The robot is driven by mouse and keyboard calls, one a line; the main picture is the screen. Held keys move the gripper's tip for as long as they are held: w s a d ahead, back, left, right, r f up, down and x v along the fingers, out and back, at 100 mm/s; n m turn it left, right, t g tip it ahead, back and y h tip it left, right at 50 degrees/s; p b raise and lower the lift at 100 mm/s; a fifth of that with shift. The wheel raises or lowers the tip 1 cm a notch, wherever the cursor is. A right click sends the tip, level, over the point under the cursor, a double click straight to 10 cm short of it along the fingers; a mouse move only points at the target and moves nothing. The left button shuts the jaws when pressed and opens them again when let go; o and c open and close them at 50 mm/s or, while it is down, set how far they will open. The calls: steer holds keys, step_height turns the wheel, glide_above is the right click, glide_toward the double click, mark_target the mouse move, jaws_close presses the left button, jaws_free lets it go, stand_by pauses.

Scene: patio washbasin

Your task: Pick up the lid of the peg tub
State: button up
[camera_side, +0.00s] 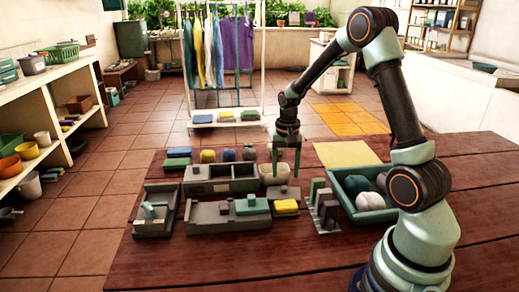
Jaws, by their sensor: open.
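My gripper (287,160) points straight down over the dark red table, its two green fingers apart with nothing seen between them. A small cream tub (268,176) stands just below and behind the fingers, which partly cover it. It may be the peg tub, but I cannot make out pegs or tell its lid for certain. A grey piece with a small raised knob (284,191) lies just in front of the tub, by a yellow block (286,207). The fingertips look above the table; their exact height is unclear.
A grey compartment box (222,187) and a long grey rack (215,225) stand left of my gripper. Upright grey slats (322,210) and a green crate (352,208) with balls stand right. A yellow mat (346,153) lies behind. The front table is clear.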

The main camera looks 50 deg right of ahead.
mark_target(284, 187)
steer(key=shift+a+f, duration=0.15)
steer(key=shift+f, duration=2.55)
jaws_close()
